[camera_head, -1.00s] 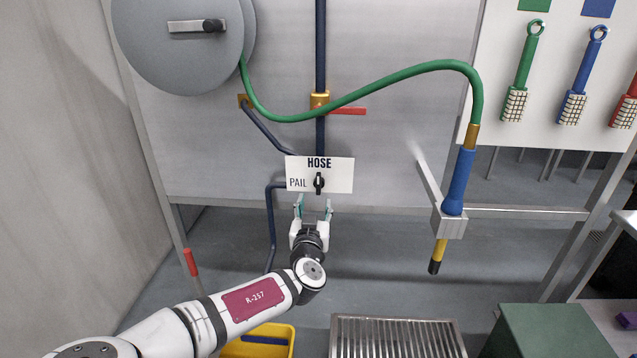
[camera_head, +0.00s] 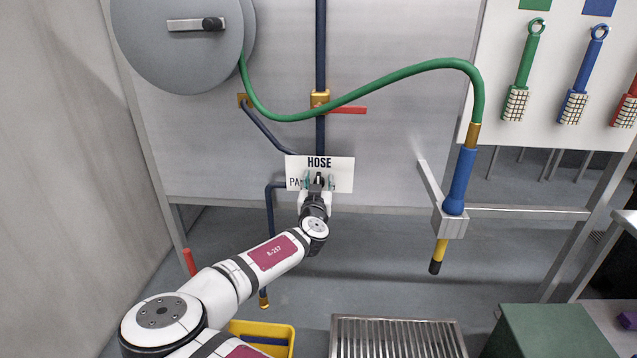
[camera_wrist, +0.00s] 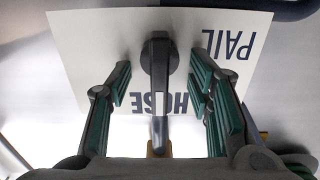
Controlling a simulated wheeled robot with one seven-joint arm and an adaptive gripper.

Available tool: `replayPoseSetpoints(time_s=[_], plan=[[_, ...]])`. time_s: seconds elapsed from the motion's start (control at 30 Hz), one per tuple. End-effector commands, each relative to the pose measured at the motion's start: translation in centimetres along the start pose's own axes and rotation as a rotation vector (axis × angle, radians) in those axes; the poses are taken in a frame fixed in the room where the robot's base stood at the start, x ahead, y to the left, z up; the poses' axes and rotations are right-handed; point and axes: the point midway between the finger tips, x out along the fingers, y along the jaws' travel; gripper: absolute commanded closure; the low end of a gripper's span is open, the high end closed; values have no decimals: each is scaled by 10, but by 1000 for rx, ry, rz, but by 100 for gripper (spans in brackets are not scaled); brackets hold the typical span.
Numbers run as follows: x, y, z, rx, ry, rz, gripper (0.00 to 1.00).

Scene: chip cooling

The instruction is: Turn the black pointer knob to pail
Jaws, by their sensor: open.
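The black pointer knob (camera_wrist: 160,60) is on a white label plate (camera_head: 344,175) marked HOSE and PAIL. In the wrist view its bar points toward the word HOSE. In the head view the knob (camera_head: 319,178) is partly hidden by my gripper (camera_head: 318,184), which also covers part of the word PAIL. My gripper is open, with its green-padded fingers on either side of the knob. In the wrist view a gap shows between the bar and each finger.
A blue pipe (camera_head: 320,135) with a red-handled valve (camera_head: 346,110) is above the plate. A green hose (camera_head: 400,76) runs to a blue nozzle (camera_head: 459,180) in a bracket at right. A yellow pail (camera_head: 284,349) and a floor grate (camera_head: 397,335) are below.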

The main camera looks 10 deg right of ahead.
Motion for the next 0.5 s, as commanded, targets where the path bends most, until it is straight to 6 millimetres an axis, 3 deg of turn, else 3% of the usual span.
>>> replayPoseSetpoints(time_s=[0.1, 0.3, 0.5], plan=[[0, 0, 0, 0, 0, 0, 55], [0, 0, 0, 0, 0, 1, 100], [0, 1, 0, -3, 0, 1, 100]])
